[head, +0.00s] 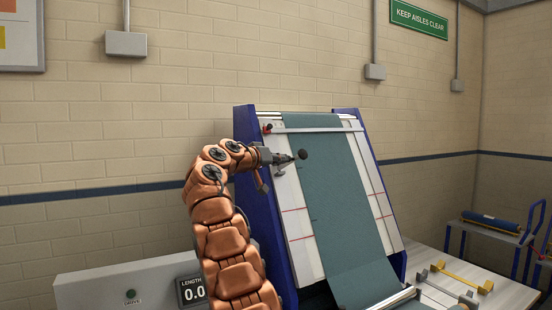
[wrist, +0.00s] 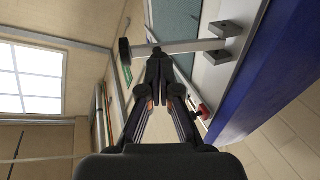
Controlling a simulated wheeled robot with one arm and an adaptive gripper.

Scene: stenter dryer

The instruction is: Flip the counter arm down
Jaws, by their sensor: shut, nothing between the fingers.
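The counter arm (wrist: 185,46) is a pale metal bar in the wrist view. It runs from a grey bracket (wrist: 226,42) on the machine's side to a dark wheel (wrist: 125,52). In the head view the dark wheel (head: 303,154) stands out in front of the teal cloth (head: 335,190), clear of it as far as I can tell. My gripper (wrist: 159,53) is shut and empty, with its fingertips at the bar, between wheel and bracket. I cannot tell whether they touch it. In the head view my gripper (head: 287,159) partly hides the bar.
The sloped white board has blue side frames (head: 262,200) and a crossbar (head: 318,129) near the top. A red knob (head: 268,128) sits at its upper left. A length display (head: 193,291) reads 0.0. Yellow-handled metal parts (head: 460,278) lie on the table at lower right.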

